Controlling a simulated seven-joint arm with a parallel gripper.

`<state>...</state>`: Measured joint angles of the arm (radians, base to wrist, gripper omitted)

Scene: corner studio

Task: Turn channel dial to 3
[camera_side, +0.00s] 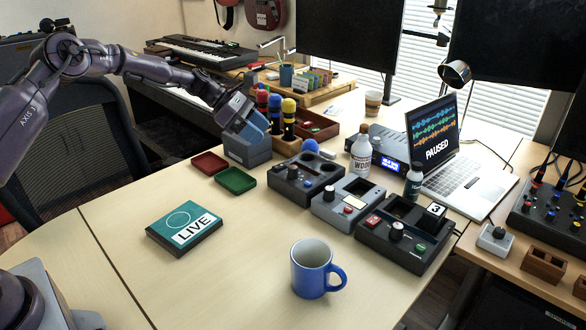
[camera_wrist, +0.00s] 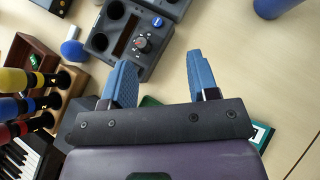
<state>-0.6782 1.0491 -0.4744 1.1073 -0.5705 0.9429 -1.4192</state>
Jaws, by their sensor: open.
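Three control boxes stand in a row on the table. The dark grey box (camera_side: 277,186) nearest my gripper carries a black dial (camera_side: 292,172) and a blue button; in the wrist view the dial (camera_wrist: 143,43) has small marks around it. The light grey box (camera_side: 330,208) in the middle has a dark knob (camera_side: 329,195). The black box (camera_side: 375,240) has a knob (camera_side: 396,231) and a tile (camera_side: 437,210) reading 3. I cannot tell which is the channel dial or read its setting. My gripper (camera_side: 245,122) is open and empty, above the table beside the nearest box; its blue fingers (camera_wrist: 160,72) are apart.
A rack (camera_side: 293,146) with colored-top microphones stands behind. Red (camera_side: 209,163) and green (camera_side: 235,180) trays, a teal LIVE box (camera_side: 184,227) and a blue mug (camera_side: 311,268) are on the table. Bottles (camera_side: 361,155) and a laptop (camera_side: 468,186) stand behind the boxes.

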